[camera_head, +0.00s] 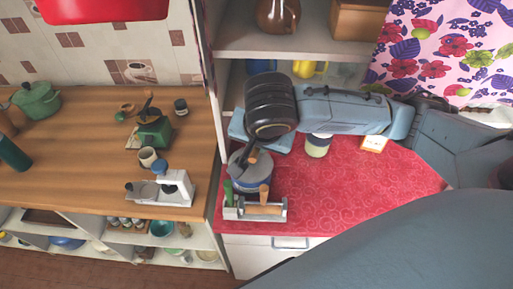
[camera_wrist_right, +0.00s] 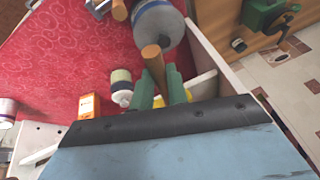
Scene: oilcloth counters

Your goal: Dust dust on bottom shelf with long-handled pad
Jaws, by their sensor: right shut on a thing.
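My right arm reaches in from the right over the red counter (camera_head: 325,190). My right gripper (camera_wrist_right: 160,88) has its green fingers shut on a wooden handle (camera_wrist_right: 152,62), whose near end points away from the palm. In the head view the wooden handle (camera_head: 252,155) shows just below my dark wrist, above a grey pot (camera_head: 249,172). The fingers are mostly hidden there. No pad can be made out on the handle. The shelf space (camera_head: 345,72) behind my arm is partly hidden, and I cannot make out dust. My left gripper is not in view.
A tool rack (camera_head: 255,211) stands at the counter's front left. A jar (camera_head: 317,146) and a small orange box (camera_head: 374,143) stand by my arm. An upper shelf (camera_head: 310,45) and a side post (camera_head: 212,90) bound the space. The red counter's front middle is clear.

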